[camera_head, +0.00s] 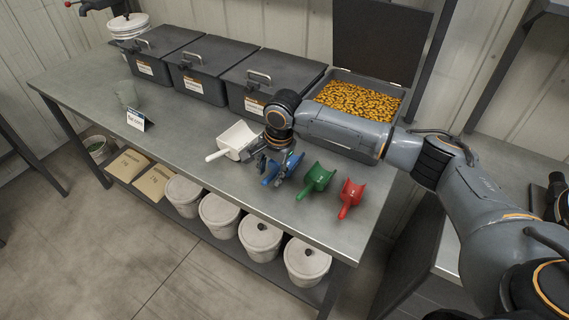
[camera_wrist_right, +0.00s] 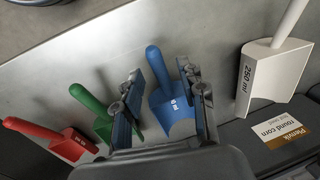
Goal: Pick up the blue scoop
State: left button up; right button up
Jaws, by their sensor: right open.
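The blue scoop (camera_head: 287,168) lies on the metal bench between the white scoop (camera_head: 236,140) and the green scoop (camera_head: 316,180). My right gripper (camera_head: 268,165) is over it and partly hides it in the head view. In the right wrist view the blue scoop (camera_wrist_right: 172,108) shows between the two fingers of my open right gripper (camera_wrist_right: 160,72), its handle pointing up in the picture. I cannot tell whether the fingers touch it. My left gripper is not in view.
A red scoop (camera_head: 350,197) lies right of the green one. Behind stands an open bin of yellow corn (camera_head: 358,98) and several closed dark bins (camera_head: 200,78). White buckets (camera_head: 260,236) stand below.

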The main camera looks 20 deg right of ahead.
aim_at(270, 176)
jog(key=f, duration=0.3)
jog(key=shift+w+a+f, duration=0.1)
jog(key=shift+w+f, duration=0.05)
jog(key=shift+w, duration=0.15)
jog(key=shift+c, duration=0.2)
grip_shut()
jog(key=shift+r, duration=0.6)
jog(key=s+a+r+b, duration=0.2)
jog(key=s+a+r, duration=0.5)
jog(key=s+r, duration=0.4)
jog(key=shift+s+a+r+b, duration=0.3)
jog(key=shift+s+r+b, duration=0.05)
jog(key=shift+s+r, duration=0.1)
